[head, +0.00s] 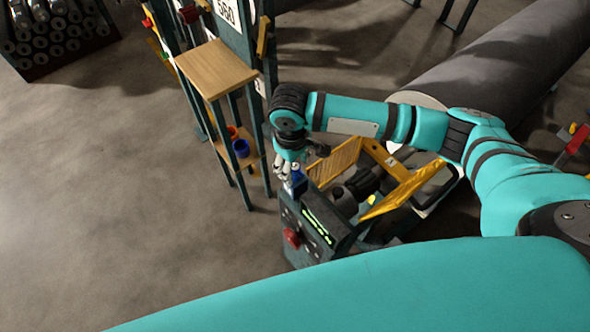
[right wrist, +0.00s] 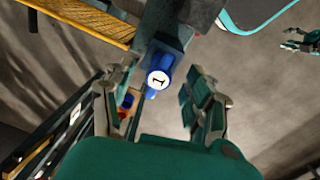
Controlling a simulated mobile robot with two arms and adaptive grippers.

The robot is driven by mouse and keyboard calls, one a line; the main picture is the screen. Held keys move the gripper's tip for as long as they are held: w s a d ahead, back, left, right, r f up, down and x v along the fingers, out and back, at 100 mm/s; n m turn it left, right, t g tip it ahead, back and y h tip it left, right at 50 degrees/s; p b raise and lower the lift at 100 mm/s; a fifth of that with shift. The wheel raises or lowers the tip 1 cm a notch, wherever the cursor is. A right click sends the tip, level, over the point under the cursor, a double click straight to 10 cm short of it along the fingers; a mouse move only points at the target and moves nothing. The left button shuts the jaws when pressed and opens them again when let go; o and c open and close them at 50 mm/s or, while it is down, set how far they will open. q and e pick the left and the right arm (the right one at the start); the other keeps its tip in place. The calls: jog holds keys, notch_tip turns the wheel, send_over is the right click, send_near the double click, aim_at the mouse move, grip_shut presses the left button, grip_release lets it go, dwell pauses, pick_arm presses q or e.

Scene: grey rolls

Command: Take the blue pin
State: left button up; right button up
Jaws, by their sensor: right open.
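The blue pin (right wrist: 159,78) stands in a dark block in the right wrist view. Its white end carries a "1" and faces the camera. In the head view the pin (head: 298,180) shows as a small blue spot on top of the dark green control box (head: 310,225). My right gripper (head: 285,172) is over that end of the box. In the right wrist view the fingers of my right gripper (right wrist: 156,100) are spread wide, one on each side of the pin, with nothing between them held. What looks like my left gripper (right wrist: 303,41) is small at the far right; its opening is unclear.
A stand with a wooden top (head: 216,68) is left of the box; a blue cup (head: 241,148) and a red cup (head: 233,132) sit on its lower shelf. Yellow panels (head: 400,190) lie right of the box. A large grey roll (head: 495,70) lies behind. The left floor is clear.

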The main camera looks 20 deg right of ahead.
aim_at(295, 178)
notch_tip(295, 178, down, 2)
jog(key=shift+d+f, duration=0.15)
jog(key=shift+f, duration=0.2)
pick_arm(q)
jog(key=shift+s+a+r, duration=0.2)
jog(key=shift+s+a, duration=0.2)
jog(key=shift+s, duration=0.35)
pick_arm(e)
grip_shut()
